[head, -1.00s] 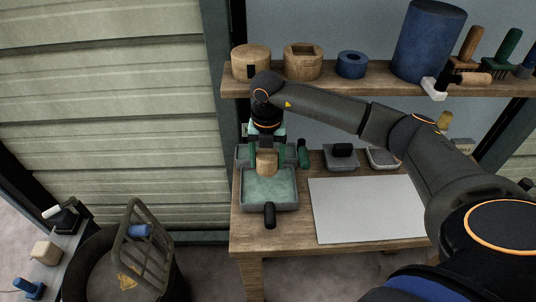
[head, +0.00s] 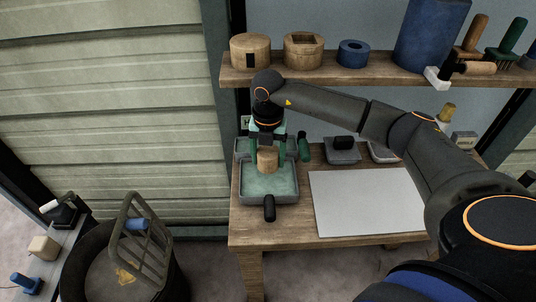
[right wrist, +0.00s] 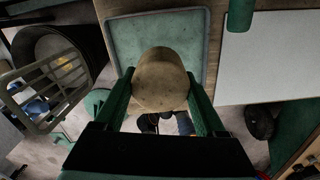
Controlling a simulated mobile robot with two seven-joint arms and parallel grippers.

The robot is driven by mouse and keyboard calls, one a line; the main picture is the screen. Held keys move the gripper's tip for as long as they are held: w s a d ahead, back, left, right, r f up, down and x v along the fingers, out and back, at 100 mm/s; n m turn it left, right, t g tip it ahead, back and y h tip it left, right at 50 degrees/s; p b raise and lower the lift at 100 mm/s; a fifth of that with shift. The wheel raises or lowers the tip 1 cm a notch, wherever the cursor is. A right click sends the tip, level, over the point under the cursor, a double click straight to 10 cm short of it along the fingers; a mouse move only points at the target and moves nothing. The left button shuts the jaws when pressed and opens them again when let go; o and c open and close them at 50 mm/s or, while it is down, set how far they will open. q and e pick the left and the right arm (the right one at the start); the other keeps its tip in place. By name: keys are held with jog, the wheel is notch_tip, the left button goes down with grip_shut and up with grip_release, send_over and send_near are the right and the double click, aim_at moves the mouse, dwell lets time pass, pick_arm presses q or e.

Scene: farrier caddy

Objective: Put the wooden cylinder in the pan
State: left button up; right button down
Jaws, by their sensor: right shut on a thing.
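The wooden cylinder (head: 267,160) is held between the two green fingers of my right gripper (head: 268,152). In the right wrist view the cylinder (right wrist: 160,82) stands out between the fingertips. The pan (head: 284,190) is a grey square tray with a pale green inside and a dark handle toward the front. In the head view the cylinder overlaps the back part of the pan. In the right wrist view the pan (right wrist: 122,38) lies behind the cylinder. I cannot tell whether the cylinder touches the pan floor. My left gripper is not in view.
A white board (head: 368,205) lies on the table right of the pan. A green-handled item (head: 304,147) and a grey block with a black handle (head: 343,150) stand behind. A shelf (head: 330,75) with wooden and blue pieces runs above. A dark bin (head: 90,275) stands lower left.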

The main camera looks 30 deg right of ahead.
aim_at(268, 184)
jog(key=shift+f+b, duration=2.35)
jog(key=shift+f, duration=1.15)
jog(key=shift+f+b, duration=0.3)
jog(key=shift+f, duration=0.15)
grip_release()
jog(key=shift+r, duration=0.1)
notch_tip(268, 184, up, 7)
jog(key=shift+r, duration=0.15)
